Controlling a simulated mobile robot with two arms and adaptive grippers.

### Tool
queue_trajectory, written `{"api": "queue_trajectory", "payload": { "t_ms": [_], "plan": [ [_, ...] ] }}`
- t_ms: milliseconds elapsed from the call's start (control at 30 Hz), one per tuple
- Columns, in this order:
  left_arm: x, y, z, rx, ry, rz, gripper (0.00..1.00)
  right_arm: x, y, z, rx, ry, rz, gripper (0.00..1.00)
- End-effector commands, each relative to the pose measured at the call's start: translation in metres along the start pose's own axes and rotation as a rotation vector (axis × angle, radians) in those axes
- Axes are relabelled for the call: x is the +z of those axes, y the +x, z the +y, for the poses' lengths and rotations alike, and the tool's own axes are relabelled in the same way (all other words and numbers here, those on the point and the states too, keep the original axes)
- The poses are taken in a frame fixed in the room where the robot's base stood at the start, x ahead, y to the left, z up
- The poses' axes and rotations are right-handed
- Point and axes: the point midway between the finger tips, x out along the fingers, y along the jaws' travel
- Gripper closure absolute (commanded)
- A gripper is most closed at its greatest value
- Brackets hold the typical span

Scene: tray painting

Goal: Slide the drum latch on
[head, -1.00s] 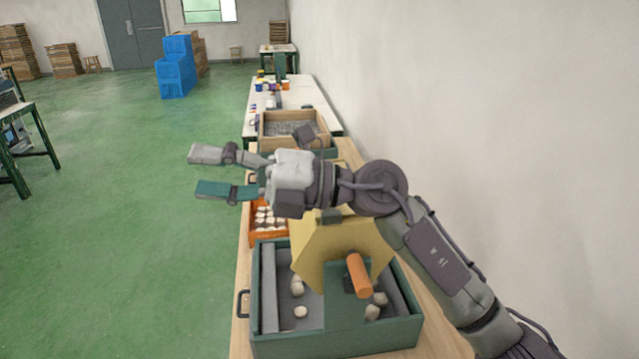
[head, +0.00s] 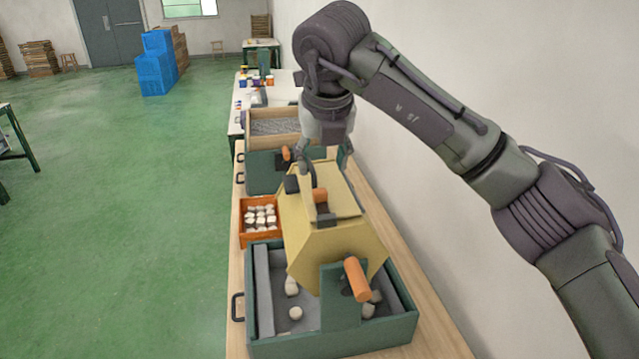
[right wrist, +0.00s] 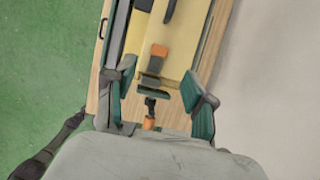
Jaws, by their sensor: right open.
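The yellow hexagonal drum (head: 335,255) lies across a green tray (head: 335,345). The latch shows as a small orange tab (head: 320,195) with a dark piece on the drum's upper face; in the right wrist view the orange tab (right wrist: 158,52) lies just beyond the fingers. My right gripper (head: 326,168) points down over the far part of the drum, open and empty. In the right wrist view its two fingers (right wrist: 160,97) are spread to either side, apart from the tab. The fingertips are partly hidden in the head view. My left gripper is not in view.
An orange crank handle (head: 357,279) sticks out at the drum's near end, and another (head: 286,153) at the far end. An orange box of white pieces (head: 260,238) stands left of the drum. A wooden tray (head: 272,138) stands behind. The wall is close on the right.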

Motion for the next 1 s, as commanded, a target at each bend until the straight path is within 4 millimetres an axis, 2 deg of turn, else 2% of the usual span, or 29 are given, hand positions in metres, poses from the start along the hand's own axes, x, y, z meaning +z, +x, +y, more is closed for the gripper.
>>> {"api": "queue_trajectory", "payload": {
  "t_ms": [33,200,400,600,833,867,1000],
  "plan": [
    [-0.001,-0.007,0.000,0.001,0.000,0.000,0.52,0.000,0.010,0.000,0.001,0.000,0.006,0.46],
    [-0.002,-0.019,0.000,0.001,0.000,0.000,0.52,0.000,0.045,0.000,0.002,0.001,0.006,0.46],
    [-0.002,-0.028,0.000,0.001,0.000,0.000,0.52,0.000,0.074,0.001,0.002,-0.001,0.002,0.46],
    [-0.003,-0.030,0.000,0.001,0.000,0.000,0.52,0.000,0.087,0.001,0.002,-0.001,0.000,0.46],
    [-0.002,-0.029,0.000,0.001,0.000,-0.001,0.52,0.000,0.088,0.001,0.002,-0.002,-0.001,0.46],
    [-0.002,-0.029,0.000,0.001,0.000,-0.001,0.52,0.000,0.088,0.001,0.003,-0.002,-0.001,0.47],
    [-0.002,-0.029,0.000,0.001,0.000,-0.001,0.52,0.000,0.088,0.001,0.003,-0.002,0.000,0.71]
  ]
}}
